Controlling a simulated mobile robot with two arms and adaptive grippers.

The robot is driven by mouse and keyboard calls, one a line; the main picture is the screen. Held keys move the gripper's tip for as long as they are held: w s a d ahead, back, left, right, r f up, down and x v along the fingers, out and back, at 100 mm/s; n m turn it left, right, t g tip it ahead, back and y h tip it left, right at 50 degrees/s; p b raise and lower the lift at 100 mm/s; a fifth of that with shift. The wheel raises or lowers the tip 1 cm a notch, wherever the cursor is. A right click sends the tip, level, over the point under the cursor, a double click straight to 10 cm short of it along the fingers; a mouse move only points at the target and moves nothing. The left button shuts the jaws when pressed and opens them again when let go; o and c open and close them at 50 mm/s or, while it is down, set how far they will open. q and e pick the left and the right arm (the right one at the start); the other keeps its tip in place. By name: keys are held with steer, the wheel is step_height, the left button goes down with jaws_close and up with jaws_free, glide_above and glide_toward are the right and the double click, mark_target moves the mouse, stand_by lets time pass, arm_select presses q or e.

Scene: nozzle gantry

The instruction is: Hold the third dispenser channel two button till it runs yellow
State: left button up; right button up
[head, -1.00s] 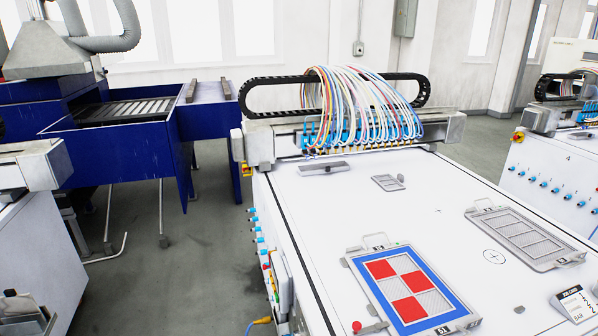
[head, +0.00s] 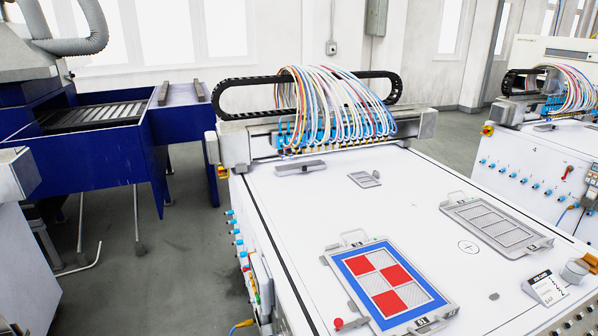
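A white dispenser table (head: 310,215) fills the middle of the head view, with a nozzle gantry (head: 330,133) and a bundle of coloured hoses at its far end. Several blue knobs (head: 237,240) run down its left side. A second dispenser machine (head: 520,160) stands at the right, with a row of small blue fittings (head: 522,181) and a red handle (head: 567,173) on its front. Which one is the third dispenser, and which is the channel two button, I cannot tell. No yellow flow is visible. Neither of my grippers is in view.
A framed panel (head: 351,265) with a blue border and red and white blocks lies on the near table. A grey framed grid (head: 497,222), a small sign (head: 546,288) and a metal cup (head: 574,271) are to its right. Blue machinery (head: 90,150) stands left. Grey floor (head: 190,250) lies between.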

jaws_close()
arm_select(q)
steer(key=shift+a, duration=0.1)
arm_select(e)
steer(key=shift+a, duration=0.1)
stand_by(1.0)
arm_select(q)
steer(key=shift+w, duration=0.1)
